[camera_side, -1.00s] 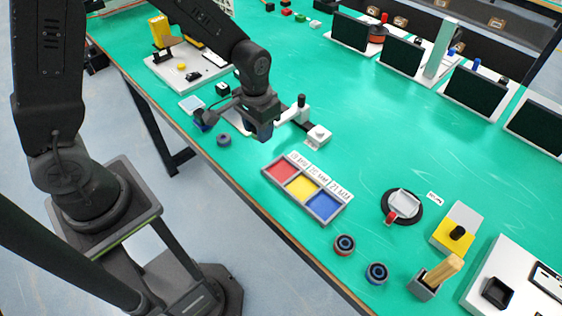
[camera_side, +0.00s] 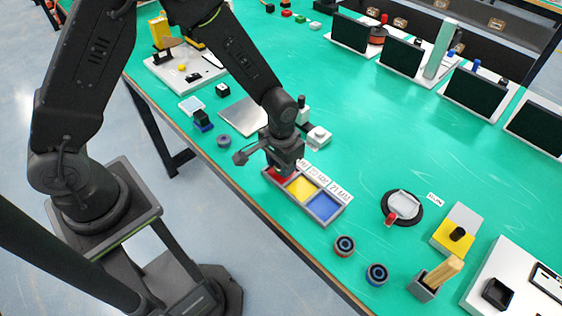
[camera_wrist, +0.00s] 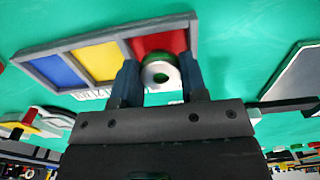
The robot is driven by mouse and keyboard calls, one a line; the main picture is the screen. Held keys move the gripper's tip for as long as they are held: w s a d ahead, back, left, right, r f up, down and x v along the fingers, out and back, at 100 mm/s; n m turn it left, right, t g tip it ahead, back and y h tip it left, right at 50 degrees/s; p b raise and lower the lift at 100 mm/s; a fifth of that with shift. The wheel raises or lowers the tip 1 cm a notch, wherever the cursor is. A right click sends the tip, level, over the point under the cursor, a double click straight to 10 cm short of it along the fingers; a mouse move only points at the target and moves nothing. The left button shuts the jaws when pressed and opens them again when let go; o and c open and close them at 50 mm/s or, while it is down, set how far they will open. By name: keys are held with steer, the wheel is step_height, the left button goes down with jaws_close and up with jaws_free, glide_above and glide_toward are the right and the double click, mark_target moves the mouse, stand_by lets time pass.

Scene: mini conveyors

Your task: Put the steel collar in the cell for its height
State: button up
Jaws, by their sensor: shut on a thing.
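The steel collar (camera_wrist: 174,72) is a small silver ring between my fingers in the wrist view. My gripper (camera_wrist: 161,82) is shut on it. The collar is hidden in the side view, where my gripper (camera_side: 284,172) is over the red end of the grey three-cell tray (camera_side: 292,204). The red cell (camera_side: 275,174) is partly covered by my gripper; it also shows behind the collar in the wrist view (camera_wrist: 172,42). The yellow cell (camera_side: 300,187) and blue cell (camera_side: 322,207) look empty. Height labels (camera_side: 322,178) stand along the tray's far side, partly hidden. I cannot tell the collar's height above the cell.
A metal plate (camera_side: 243,115) and a dark ring (camera_side: 224,141) lie left of the tray. A white block (camera_side: 318,137) stands behind it. Two dark-centred rings (camera_side: 344,245) (camera_side: 377,273) lie near the front edge. Open green table lies beyond the tray.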

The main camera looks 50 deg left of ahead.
steer(key=shift+f, duration=0.15)
steer(key=shift+f, duration=0.4)
steer(key=o, duration=0.9)
steer(key=shift+o, duration=0.6)
step_height(320, 180, up, 13)
steer(key=shift+r, duration=0.2)
steer(key=s+a+r+t, duration=0.2)
steer(key=s+a+r, duration=0.2)
steer(key=s+r, duration=0.3)
steer(key=s+a+r+t, duration=0.3)
steer(key=s+a+r, duration=0.1)
steer(key=s+r, duration=0.4)
steer(key=shift+s+a+t, duration=0.3)
steer(key=shift+s+a, duration=0.05)
steer(key=shift+s, duration=0.3)
